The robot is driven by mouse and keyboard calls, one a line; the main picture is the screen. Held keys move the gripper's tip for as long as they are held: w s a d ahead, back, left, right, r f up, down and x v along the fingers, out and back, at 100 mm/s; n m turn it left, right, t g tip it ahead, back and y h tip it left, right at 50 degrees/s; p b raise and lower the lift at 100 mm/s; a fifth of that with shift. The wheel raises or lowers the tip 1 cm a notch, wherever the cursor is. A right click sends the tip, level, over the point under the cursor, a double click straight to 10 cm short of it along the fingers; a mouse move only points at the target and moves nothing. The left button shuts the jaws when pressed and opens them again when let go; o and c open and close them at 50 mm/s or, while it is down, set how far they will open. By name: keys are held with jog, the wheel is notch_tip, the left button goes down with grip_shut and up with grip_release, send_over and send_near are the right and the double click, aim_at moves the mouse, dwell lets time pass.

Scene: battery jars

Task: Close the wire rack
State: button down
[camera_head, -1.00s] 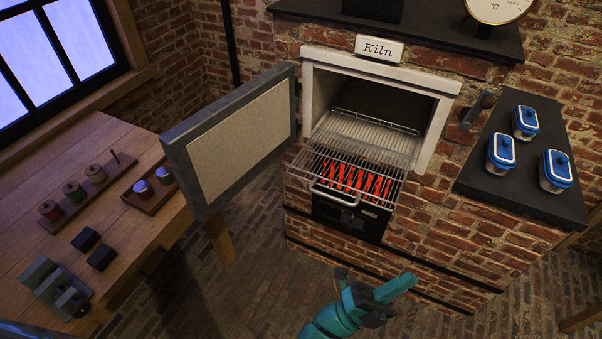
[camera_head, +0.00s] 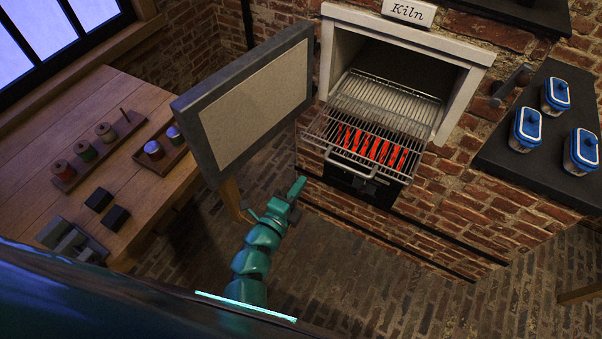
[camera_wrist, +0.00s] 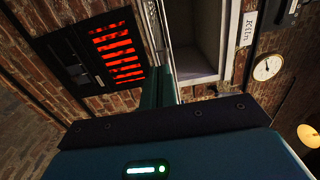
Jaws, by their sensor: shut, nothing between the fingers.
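The wire rack (camera_head: 370,130) sticks out of the open kiln (camera_head: 473,85) over glowing red bars, its rear part inside the chamber. Its front handle (camera_head: 350,166) faces the room. In the wrist view the rack (camera_wrist: 154,28) shows nearly edge-on as a thin metal strip. My teal gripper (camera_head: 299,186) is shut and empty, in front of the kiln, left of and below the rack handle in the picture. In the wrist view its fingers (camera_wrist: 158,76) point toward the rack's edge. I cannot tell whether they touch it; in the head view they look apart.
The kiln door (camera_head: 250,105) stands open on the left. A wooden bench (camera_head: 95,150) with spools and black blocks is further left. Several blue-lidded jars stand on the dark shelf (camera_head: 505,140) at right. The brick floor (camera_head: 350,270) before the kiln is clear.

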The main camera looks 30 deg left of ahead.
jog(key=p, duration=0.3)
send_near(325, 147)
jog(key=w, duration=0.5)
jog(key=shift+d+r, duration=0.1)
jog(key=shift+r, duration=0.3)
jog(key=shift+w+f+p, duration=0.2)
jog(key=shift+w+p, duration=0.25)
jog(key=shift+w, duration=0.5)
